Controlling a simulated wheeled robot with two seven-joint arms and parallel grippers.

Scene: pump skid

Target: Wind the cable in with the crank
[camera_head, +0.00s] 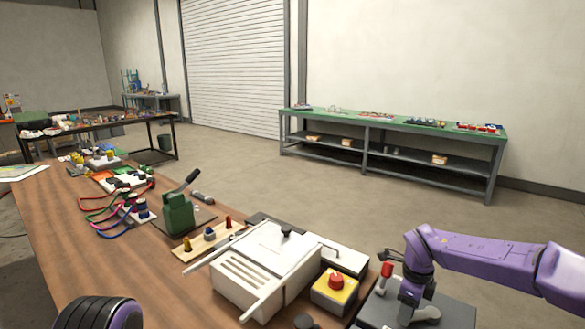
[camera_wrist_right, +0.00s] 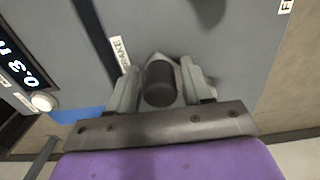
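A grey winch box (camera_head: 455,314) stands at the right end of the wooden bench. My right gripper (camera_head: 408,298) reaches down onto its top from the right. In the right wrist view, my right gripper (camera_wrist_right: 161,88) is closed around a dark cylindrical knob (camera_wrist_right: 160,84), which looks like the crank's handle. The fingers sit on both sides of it. A BRAKE label (camera_wrist_right: 121,53) and a display (camera_wrist_right: 25,75) reading about 0.3 show on the grey panel. A red-topped lever (camera_head: 387,270) stands by the box. The crank's arm and the cable cannot be made out. My left gripper is out of view.
A yellow box with a red button (camera_head: 334,290) and a cream-coloured case (camera_head: 265,267) stand left of the winch box. A green device with a lever (camera_head: 180,214) and coloured cables (camera_head: 115,205) are farther along the bench. A green-topped table (camera_head: 395,124) stands behind, across free floor.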

